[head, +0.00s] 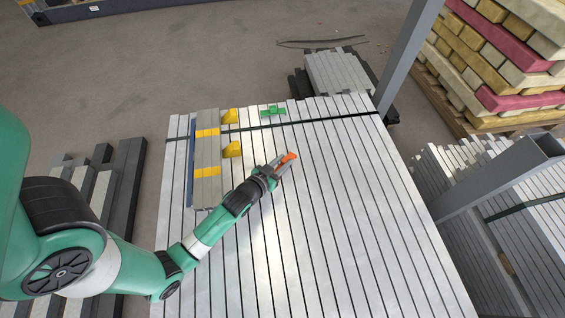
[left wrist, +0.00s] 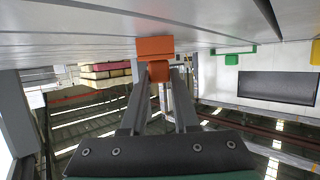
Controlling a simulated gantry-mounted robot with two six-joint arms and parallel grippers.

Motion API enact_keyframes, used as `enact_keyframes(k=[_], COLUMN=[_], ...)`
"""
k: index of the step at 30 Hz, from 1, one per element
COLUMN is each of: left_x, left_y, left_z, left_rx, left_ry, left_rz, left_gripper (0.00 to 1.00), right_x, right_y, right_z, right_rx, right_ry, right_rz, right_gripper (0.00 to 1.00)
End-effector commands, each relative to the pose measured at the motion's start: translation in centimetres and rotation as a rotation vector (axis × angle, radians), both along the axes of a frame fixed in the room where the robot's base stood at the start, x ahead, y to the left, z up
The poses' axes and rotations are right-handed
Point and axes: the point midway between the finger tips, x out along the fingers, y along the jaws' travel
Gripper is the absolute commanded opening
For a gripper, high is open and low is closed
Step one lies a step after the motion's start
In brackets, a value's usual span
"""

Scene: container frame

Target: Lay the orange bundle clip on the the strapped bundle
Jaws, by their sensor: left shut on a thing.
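The orange bundle clip (head: 290,157) is held in my left gripper (head: 280,165), over the middle of the large pale slatted stack. In the left wrist view the clip (left wrist: 155,47) sits between the fingertips of my left gripper (left wrist: 158,78), near the slatted surface. I cannot tell whether it touches that surface. A grey bundle with two yellow bands (head: 207,152) lies along the left part of the stack, left of the gripper and apart from it. A dark strap (head: 320,120) crosses the stack's far end. My right gripper is out of view.
Two yellow blocks (head: 232,149) stand beside the banded bundle, and a green clip-like piece (head: 273,111) lies near the far strap. A grey post (head: 406,55) rises at the far right corner. The stack's near right area is clear.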

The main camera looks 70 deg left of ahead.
Motion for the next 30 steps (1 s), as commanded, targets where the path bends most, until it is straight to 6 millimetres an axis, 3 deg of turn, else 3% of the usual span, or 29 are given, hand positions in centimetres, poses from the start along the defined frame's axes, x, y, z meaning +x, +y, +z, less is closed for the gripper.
enact_keyframes(k=[1, 2, 6, 17, 25, 30], left_x=[0.0, 0.0, 0.0, -0.1, -4.3, -7.4], left_y=[0.0, 0.0, 0.0, 0.0, -2.9, -5.0], left_z=[-0.3, -0.3, -0.2, 0.4, 2.3, 3.3], left_rx=[0.000, -0.001, -0.001, -0.001, -0.003, 0.000], left_ry=[0.000, 0.001, 0.001, 0.001, 0.004, 0.005], left_rz=[0.000, 0.000, 0.000, 0.000, -0.002, -0.003], left_gripper=[0.00, 0.32, 0.58, 0.59, 0.59, 0.59], right_x=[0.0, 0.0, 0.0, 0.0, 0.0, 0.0], right_y=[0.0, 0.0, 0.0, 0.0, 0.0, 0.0], right_z=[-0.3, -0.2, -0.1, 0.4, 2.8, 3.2], right_rx=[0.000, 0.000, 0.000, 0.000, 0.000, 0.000], right_ry=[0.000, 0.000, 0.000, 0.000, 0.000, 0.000], right_rz=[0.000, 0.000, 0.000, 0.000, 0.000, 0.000], right_gripper=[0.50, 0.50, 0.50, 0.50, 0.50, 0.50])
